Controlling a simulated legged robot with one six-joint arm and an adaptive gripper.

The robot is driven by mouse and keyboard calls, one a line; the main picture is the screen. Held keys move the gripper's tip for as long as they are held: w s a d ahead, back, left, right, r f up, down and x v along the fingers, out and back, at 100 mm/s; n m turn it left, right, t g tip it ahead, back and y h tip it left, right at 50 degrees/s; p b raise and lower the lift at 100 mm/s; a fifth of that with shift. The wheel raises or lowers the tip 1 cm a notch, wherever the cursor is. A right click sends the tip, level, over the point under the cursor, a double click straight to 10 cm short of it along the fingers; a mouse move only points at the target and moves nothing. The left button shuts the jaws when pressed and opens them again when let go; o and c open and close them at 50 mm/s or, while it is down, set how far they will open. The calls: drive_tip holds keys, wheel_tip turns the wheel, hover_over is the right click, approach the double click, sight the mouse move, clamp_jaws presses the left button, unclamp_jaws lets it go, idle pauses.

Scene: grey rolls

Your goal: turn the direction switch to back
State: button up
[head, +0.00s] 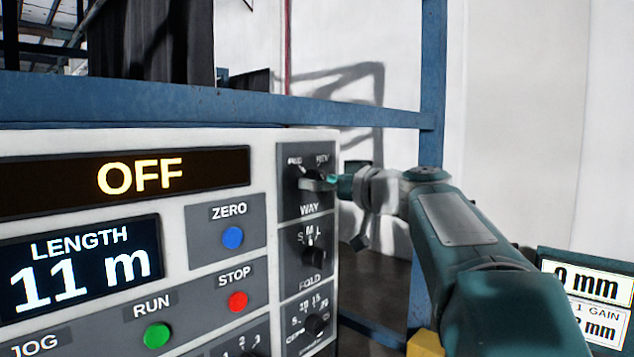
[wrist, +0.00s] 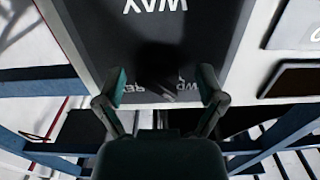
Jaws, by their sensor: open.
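The direction switch is a dark knob (head: 307,171) on a grey plate marked WAY, at the upper right of the control panel in the head view. Position labels stand above it, partly readable as FWD and REV. My gripper (head: 322,182) is at the knob, coming from the right. In the wrist view the plate appears upside down, and the dark knob (wrist: 158,62) lies between the two spread fingers of my gripper (wrist: 161,86). The fingers are open, one on each side.
Below is the FOLD knob (head: 314,255), with another selector knob (head: 315,325) under it. The ZERO (head: 233,237), STOP (head: 238,301) and RUN (head: 157,336) buttons are to the left. The display (head: 140,177) reads OFF. A blue frame post (head: 431,90) stands behind my arm.

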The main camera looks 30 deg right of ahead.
drive_tip(key=shift+s+d, duration=0.1)
drive_tip(key=shift+d, duration=0.05)
drive_tip(key=c, duration=1.2)
drive_tip(key=shift+o, duration=0.2)
drive_tip(key=shift+m, duration=0.3)
drive_tip(key=m, duration=1.3)
drive_tip(key=shift+m, duration=2.1)
drive_tip(key=shift+f, duration=0.15)
